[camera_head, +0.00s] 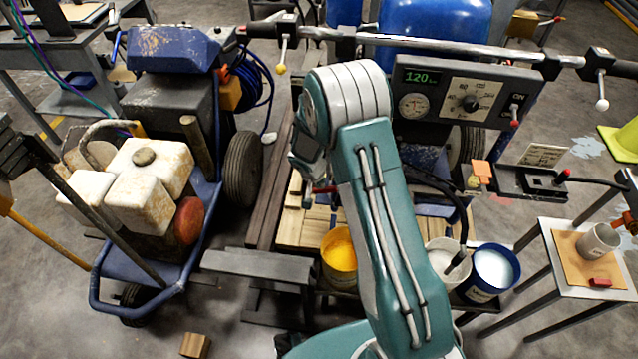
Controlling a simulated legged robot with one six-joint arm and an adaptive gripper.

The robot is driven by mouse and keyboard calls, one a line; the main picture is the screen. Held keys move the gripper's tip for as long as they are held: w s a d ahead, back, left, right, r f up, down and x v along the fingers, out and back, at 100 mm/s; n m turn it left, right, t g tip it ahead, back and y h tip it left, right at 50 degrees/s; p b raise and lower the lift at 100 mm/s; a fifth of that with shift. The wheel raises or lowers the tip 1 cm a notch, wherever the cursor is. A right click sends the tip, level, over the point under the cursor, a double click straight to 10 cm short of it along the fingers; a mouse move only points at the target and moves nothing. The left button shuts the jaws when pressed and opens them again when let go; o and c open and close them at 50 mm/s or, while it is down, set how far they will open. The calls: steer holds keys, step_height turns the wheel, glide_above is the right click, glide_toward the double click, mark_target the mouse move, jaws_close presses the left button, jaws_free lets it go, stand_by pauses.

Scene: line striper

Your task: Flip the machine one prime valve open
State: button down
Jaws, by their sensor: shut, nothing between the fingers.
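The line striper with the grey control panel (455,92) stands in front of me; its display reads 120. A small red lever-like part (325,190) shows low on it, beside my teal arm; I cannot tell if it is the prime valve or how it is set. My gripper (308,160) is at the end of my bent arm, left of the panel and just above the red part. It is shut and empty. Its fingertips are mostly hidden, and I cannot tell if it touches anything. My arm covers the middle of the machine.
A second blue cart (155,250) with white containers stands at left. A yellow paint bucket (339,255) and a blue-rimmed white one (493,268) stand below the machine. A handlebar (430,45) crosses above the panel. A small table (590,255) with a mug is at right.

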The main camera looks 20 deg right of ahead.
step_height(320, 180, down, 2)
steer(key=g+h, duration=0.1)
steer(key=h, duration=0.2)
steer(key=shift+a+f, duration=0.1)
steer(key=shift+f, duration=0.05)
steer(key=f+h, duration=0.1)
steer(key=f+n+g+h, duration=0.1)
steer(key=h, duration=0.1)
steer(key=shift+s+d+f, duration=0.15)
steer(key=shift+s+d, duration=0.05)
steer(key=shift+d, duration=0.15)
steer(key=d+f+h, duration=0.1)
steer(key=h, duration=0.1)
steer(key=d+f+g+h, duration=0.1)
steer(key=h, duration=0.1)
steer(key=s+d+f+n+h, duration=0.1)
steer(key=h, duration=0.1)
steer(key=shift+s+d+g, duration=0.1)
steer(key=shift+g, duration=0.3)
steer(key=shift+s+d+f, duration=0.1)
steer(key=shift+f, duration=0.05)
glide_toward(318, 193)
steer(key=f, duration=0.1)
steer(key=d+f, duration=0.1)
steer(key=s+d+f, duration=0.1)
steer(key=f, duration=0.1)
